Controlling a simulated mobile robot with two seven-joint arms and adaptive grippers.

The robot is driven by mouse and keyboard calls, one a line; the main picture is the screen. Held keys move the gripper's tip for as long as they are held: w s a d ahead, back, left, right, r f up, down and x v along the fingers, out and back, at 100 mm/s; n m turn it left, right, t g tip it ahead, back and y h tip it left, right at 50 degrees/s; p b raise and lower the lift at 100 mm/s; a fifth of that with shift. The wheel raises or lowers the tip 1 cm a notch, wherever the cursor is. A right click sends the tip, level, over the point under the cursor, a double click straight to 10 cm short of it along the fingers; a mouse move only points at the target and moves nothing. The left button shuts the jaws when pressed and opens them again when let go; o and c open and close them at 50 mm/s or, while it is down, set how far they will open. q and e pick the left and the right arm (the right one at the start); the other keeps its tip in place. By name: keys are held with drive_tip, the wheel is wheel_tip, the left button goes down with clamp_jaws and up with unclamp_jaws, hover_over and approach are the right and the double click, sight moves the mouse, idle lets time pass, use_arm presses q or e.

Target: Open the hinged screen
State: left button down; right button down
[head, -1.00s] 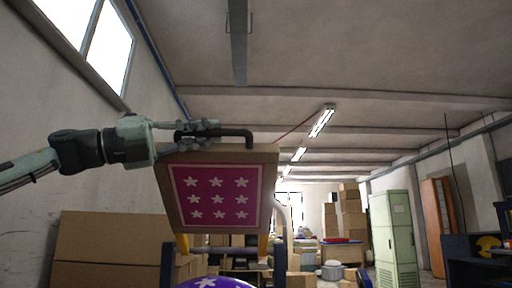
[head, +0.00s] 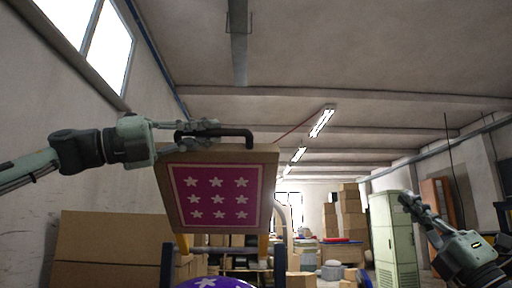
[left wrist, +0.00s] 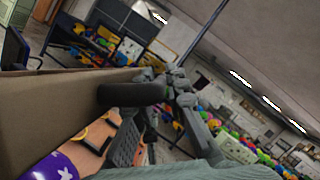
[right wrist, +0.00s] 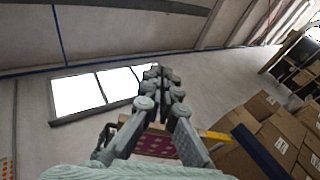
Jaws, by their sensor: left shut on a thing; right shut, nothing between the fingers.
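The hinged screen (head: 216,197) is a wooden frame with a magenta panel of white stars, standing raised and facing me in the head view. It also shows in the right wrist view (right wrist: 158,146), partly behind the fingers. A black handle (head: 236,133) runs along its top edge. My left gripper (head: 205,134) is shut on this handle, and in the left wrist view the dark handle (left wrist: 130,95) lies at the fingers. My right gripper (head: 408,200) is shut and empty, well to the right of the screen.
Large cardboard boxes (head: 110,245) stand at the lower left by the wall. A green locker (head: 394,240) stands behind my right arm. More boxes (head: 350,215) are stacked at the back. The space between the screen and my right gripper is open.

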drive_tip(key=s+a+r+n+g+y, duration=0.1)
drive_tip(key=s+a+n+g+y, duration=0.3)
drive_tip(key=a+n+g+y, duration=0.8)
drive_tip(key=n+g+y, duration=0.2)
drive_tip(key=n+g, duration=0.2)
approach(241, 135)
drive_tip(key=a, duration=0.4)
drive_tip(key=r, duration=0.1)
drive_tip(key=w+r, duration=0.1)
drive_tip(key=r, duration=0.1)
drive_tip(key=shift+w+r, duration=0.1)
drive_tip(key=shift+w, duration=0.05)
drive_tip(key=shift+w+r, duration=0.2)
drive_tip(key=shift+r, duration=0.25)
